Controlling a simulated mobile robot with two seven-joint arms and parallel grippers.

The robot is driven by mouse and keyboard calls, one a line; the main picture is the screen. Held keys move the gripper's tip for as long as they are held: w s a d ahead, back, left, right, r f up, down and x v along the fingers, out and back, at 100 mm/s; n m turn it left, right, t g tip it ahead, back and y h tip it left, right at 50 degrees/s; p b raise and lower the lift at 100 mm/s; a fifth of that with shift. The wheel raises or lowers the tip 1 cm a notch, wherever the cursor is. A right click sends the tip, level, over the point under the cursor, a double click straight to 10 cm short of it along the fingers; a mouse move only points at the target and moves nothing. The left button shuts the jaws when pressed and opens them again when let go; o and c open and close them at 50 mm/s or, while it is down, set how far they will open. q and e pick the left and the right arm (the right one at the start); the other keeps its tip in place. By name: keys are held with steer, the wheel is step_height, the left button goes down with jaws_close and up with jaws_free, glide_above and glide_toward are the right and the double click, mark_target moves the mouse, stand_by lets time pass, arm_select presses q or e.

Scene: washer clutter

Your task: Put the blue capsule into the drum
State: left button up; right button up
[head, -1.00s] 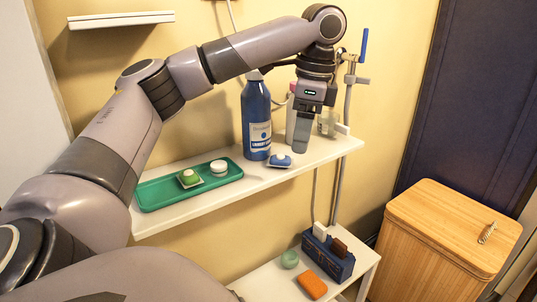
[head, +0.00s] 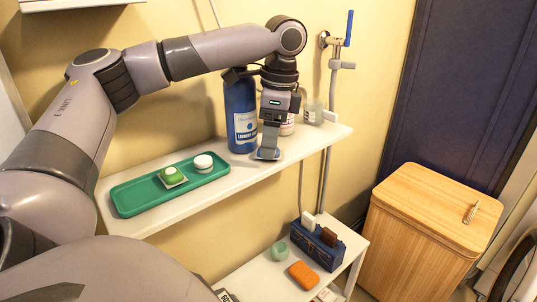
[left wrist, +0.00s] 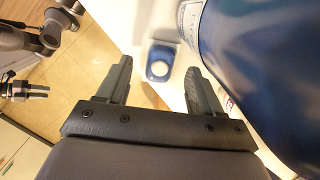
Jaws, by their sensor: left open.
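The blue capsule with a white top (left wrist: 160,62) lies on the white upper shelf in the left wrist view, beyond and between my fingertips. In the head view it is mostly hidden by my left gripper (head: 268,153), which points down over it. The left gripper is open, its two fingers apart with nothing between them; I cannot tell whether they touch the capsule. A round dark opening, apparently the drum (head: 514,272), shows partly at the lower right edge of the head view. Dark arm parts at the left of the wrist view seem to be my right gripper (left wrist: 28,90).
A blue detergent bottle (head: 240,112) stands close to the left gripper. A pink-white bottle (head: 287,126) and a clear jar (head: 312,112) stand behind. A green tray (head: 133,197) holds a green capsule (head: 173,175) and a white one (head: 203,162). A wooden hamper (head: 430,205) stands at right.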

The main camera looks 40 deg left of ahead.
arm_select(q)
steer(key=shift+s+f, duration=0.1)
steer(key=shift+f, duration=0.6)
steer(key=c, duration=1.2)
steer(key=shift+r, duration=0.2)
steer(key=shift+d+r, duration=0.15)
steer(key=shift+r, duration=0.3)
step_height(320, 180, up, 6)
steer(key=p, duration=0.1)
steer(key=s+d, duration=0.2)
steer(key=d, duration=1.8)
step_height(320, 180, down, 15)
steer(key=s+a+n+h+p, duration=0.1)
steer(key=n+p, duration=0.4)
steer(key=n, duration=0.5)
steer(key=shift+a+g, duration=0.3)
steer(key=shift+a, duration=0.5)
